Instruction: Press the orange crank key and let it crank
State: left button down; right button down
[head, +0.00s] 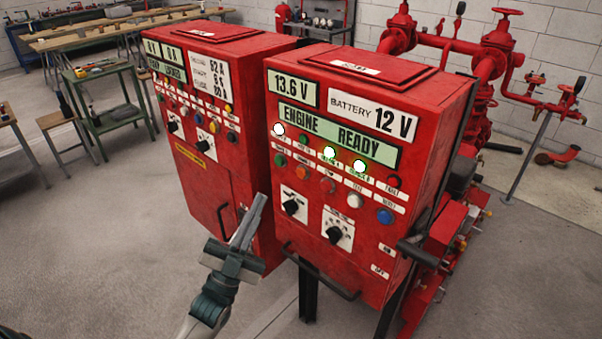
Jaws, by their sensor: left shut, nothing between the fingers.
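The engine control panel (345,262) is a red cabinet at the centre right; its display reads ENGINE READY. Two orange keys sit side by side in its row of push keys: one at the left (303,171) and one at the right (327,185). Their small labels are too blurred to tell which is the crank key. My left gripper (261,198) is shut and empty. In the picture it is below and left of the orange keys, in front of the gap between the two cabinets, and appears apart from the keys. My right gripper is not in view.
A second red cabinet (197,185) stands at the left. Bar handles (322,279) stick out from the engine panel's lower front. Two black rotary switches (291,207) sit below the keys. Red pipework (497,60) is behind at the right.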

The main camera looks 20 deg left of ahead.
aim_at(301, 173)
pick_arm(q)
jog(key=shift+w, duration=0.15)
dwell(0.3)
jog(key=w+d+b, duration=0.2)
jog(key=w+d, duration=0.1)
jog(key=w, duration=0.5)
jog(key=shift+h, duration=0.3)
jog(key=shift+w, duration=0.15)
dwell(1.9)
jog(key=shift+w+d, duration=0.1)
jog(key=shift+w, duration=0.2)
jog(key=shift+w+d, duration=0.15)
jog(key=shift+w, duration=0.2)
dwell(0.8)
jog(key=shift+s, duration=0.1)
dwell(0.3)
jog(key=shift+s+a, duration=0.3)
jog(key=shift+s, duration=0.4)
jog(key=shift+s, duration=0.1)
